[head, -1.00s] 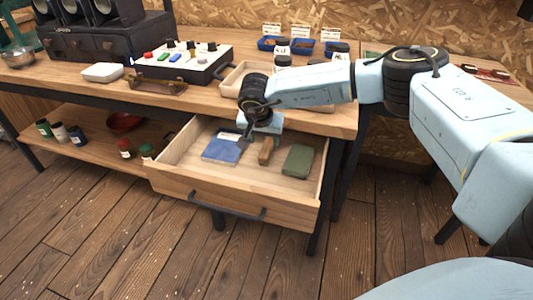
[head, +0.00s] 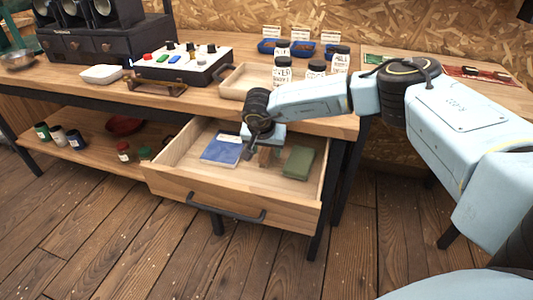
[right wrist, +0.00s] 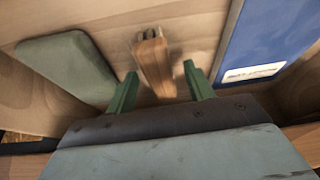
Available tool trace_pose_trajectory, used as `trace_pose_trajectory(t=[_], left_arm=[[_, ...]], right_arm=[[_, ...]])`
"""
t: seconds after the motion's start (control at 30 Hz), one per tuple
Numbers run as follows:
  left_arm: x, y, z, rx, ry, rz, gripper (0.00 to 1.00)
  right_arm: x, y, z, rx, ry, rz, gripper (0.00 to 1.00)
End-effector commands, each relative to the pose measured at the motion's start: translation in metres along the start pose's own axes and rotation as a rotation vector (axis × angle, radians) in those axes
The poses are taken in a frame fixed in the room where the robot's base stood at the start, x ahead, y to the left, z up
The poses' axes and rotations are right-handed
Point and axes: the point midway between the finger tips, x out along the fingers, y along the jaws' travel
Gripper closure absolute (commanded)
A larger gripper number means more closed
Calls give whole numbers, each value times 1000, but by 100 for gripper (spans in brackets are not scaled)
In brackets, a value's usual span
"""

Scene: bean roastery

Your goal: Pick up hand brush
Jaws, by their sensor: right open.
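The hand brush, a small brown wooden piece (head: 266,156), lies in the open drawer and is partly hidden by my right gripper (head: 262,147). In the right wrist view the brush (right wrist: 153,58) lies between and just beyond the two green fingertips of the right gripper (right wrist: 158,79). The right gripper is open, one finger to each side of the brush, with gaps on both sides. Whether the fingertips are level with the brush I cannot tell. My left gripper is not in view.
The wooden drawer (head: 232,203) is pulled out below the workbench. In it, a blue booklet (head: 221,148) lies left of the brush and a green block (head: 298,162) lies right. The bench edge (head: 310,127) is close behind the arm. Jars and a tray stand above.

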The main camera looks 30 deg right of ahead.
Motion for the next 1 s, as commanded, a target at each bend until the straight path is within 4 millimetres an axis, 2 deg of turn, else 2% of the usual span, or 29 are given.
trace_pose_trajectory(t=[0.57,0.9,0.93,1.0], left_arm=[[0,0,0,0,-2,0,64],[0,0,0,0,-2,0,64],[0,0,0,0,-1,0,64],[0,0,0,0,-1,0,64]], right_arm=[[4,0,2,0,0,0,47],[4,0,2,0,0,0,92],[4,0,2,0,0,0,95],[4,0,2,0,0,0,95]])
